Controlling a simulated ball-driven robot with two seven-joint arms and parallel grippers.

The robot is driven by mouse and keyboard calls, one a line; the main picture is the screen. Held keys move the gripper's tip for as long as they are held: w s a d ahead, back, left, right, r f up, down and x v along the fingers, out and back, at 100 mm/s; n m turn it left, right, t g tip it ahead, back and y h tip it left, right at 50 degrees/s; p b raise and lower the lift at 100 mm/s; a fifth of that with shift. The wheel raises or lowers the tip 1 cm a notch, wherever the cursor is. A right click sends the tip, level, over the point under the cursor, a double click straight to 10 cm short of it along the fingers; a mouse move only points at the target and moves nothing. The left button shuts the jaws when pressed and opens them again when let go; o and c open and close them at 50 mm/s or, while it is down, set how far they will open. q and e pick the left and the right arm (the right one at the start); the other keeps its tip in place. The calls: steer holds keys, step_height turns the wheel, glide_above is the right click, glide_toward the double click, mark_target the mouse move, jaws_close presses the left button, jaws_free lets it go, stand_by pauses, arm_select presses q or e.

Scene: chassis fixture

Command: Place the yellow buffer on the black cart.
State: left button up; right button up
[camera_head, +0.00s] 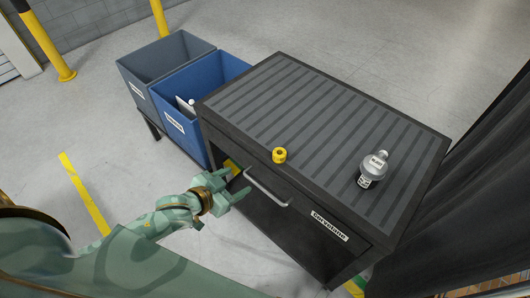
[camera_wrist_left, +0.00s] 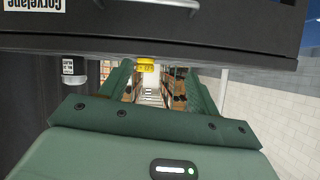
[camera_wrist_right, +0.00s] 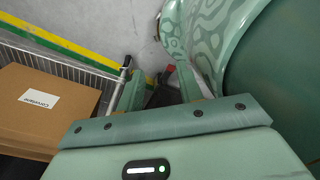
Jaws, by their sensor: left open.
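The small yellow buffer (camera_head: 279,155) sits on the ribbed grey top of a black cabinet-like unit (camera_head: 330,220), near its front edge. It also shows in the left wrist view (camera_wrist_left: 146,64), beyond my fingers. My left gripper (camera_head: 238,183) is open and empty, in front of the unit's left front side, lower than the buffer and apart from it. My right gripper (camera_wrist_right: 157,78) is open and empty in its wrist view; it is outside the head view. A wire-sided cart (camera_wrist_right: 62,62) shows beside it. I cannot tell which dark unit is the black cart.
A grey-and-white canister (camera_head: 373,168) stands on the unit's right part. A handle (camera_head: 268,190) juts from its front. Blue (camera_head: 190,131) and grey (camera_head: 135,88) bins stand to the left. A cardboard box (camera_wrist_right: 45,108) lies in the wire-sided cart. Most of the ribbed top is clear.

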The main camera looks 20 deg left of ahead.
arm_select(q)
steer(key=h, duration=0.1)
glide_toward(275, 157)
steer(key=shift+n+t, duration=0.4)
steer(key=shift+n, duration=0.1)
steer(key=x, duration=0.2)
steer(key=b+x, duration=0.1)
steer(key=x, duration=0.1)
steer(key=f+b+x, duration=0.1)
steer(key=x, duration=0.1)
steer(key=shift+a, duration=0.35)
steer(key=b+x, duration=0.1)
steer(key=x, duration=0.2)
steer(key=b+x, duration=0.1)
steer(key=x, duration=0.2)
steer(key=shift+s+d, duration=0.1)
steer(key=shift+d, duration=0.25)
steer(key=shift+r, duration=0.1)
arm_select(e)
steer(key=f, duration=0.2)
steer(key=s+f, duration=0.1)
steer(key=f, duration=0.1)
steer(key=shift+d+f, duration=0.1)
steer(key=shift+f, duration=0.15)
arm_select(q)
steer(key=shift+s, duration=0.1)
steer(key=c, duration=1)
steer(key=shift+c, duration=0.7)
arm_select(e)
steer(key=shift+d, duration=0.3)
